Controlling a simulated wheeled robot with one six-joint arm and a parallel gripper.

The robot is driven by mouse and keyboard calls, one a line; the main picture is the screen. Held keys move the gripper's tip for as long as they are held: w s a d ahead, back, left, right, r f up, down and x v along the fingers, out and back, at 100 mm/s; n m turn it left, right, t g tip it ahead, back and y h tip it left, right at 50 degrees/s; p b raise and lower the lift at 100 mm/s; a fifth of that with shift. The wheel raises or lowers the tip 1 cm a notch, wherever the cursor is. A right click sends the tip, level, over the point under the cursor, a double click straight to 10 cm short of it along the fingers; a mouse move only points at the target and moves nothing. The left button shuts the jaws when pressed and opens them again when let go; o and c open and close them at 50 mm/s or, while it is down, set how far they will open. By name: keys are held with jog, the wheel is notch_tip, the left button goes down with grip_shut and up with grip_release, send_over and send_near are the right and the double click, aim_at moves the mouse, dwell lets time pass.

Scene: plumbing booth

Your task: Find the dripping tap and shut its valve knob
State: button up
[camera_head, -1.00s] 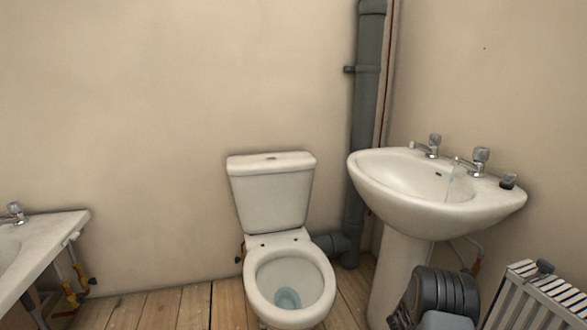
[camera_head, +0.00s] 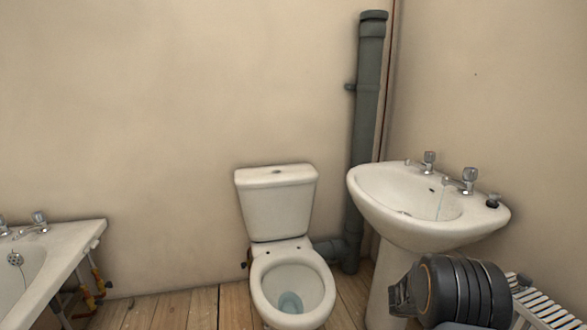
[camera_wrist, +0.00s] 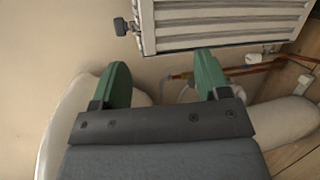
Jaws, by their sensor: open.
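A white basin (camera_head: 405,215) stands at the right in the head view. It has a left tap (camera_head: 428,162) and a right tap (camera_head: 466,181), both chrome with clear knobs. A thin streak of water shows below the right tap's spout, falling into the bowl. Bath taps (camera_head: 38,222) at the far left show no clear water. In the wrist view, my gripper (camera_wrist: 161,62) has two green fingers spread wide with nothing between them. It is near the white basin (camera_wrist: 68,120) and below a radiator; no tap shows there.
A toilet (camera_head: 280,225) stands in the middle, with a grey soil pipe (camera_head: 366,120) behind it. A bath (camera_head: 75,240) is at the left. The white radiator (camera_wrist: 225,25) has a dark valve knob (camera_wrist: 121,26). Copper pipes (camera_wrist: 250,70) run low along the wall.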

jog(key=s+a+r+t+y+p, duration=0.1)
jog(key=s+a+r+y+p, duration=0.4)
jog(key=a+r+p, duration=0.4)
jog(key=s+a+r+m+t+y+p, duration=0.1)
jog(key=s+a+r+y+p, duration=0.4)
jog(key=r, duration=1.2)
jog(key=s+a+r+t+y+p, duration=0.2)
jog(key=s+a+r+y+p, duration=0.3)
jog(key=a+r+p, duration=0.8)
jog(key=shift+s+a+m+y+p, duration=0.35)
jog(key=shift+s+a, duration=0.2)
jog(key=shift+a, duration=0.4)
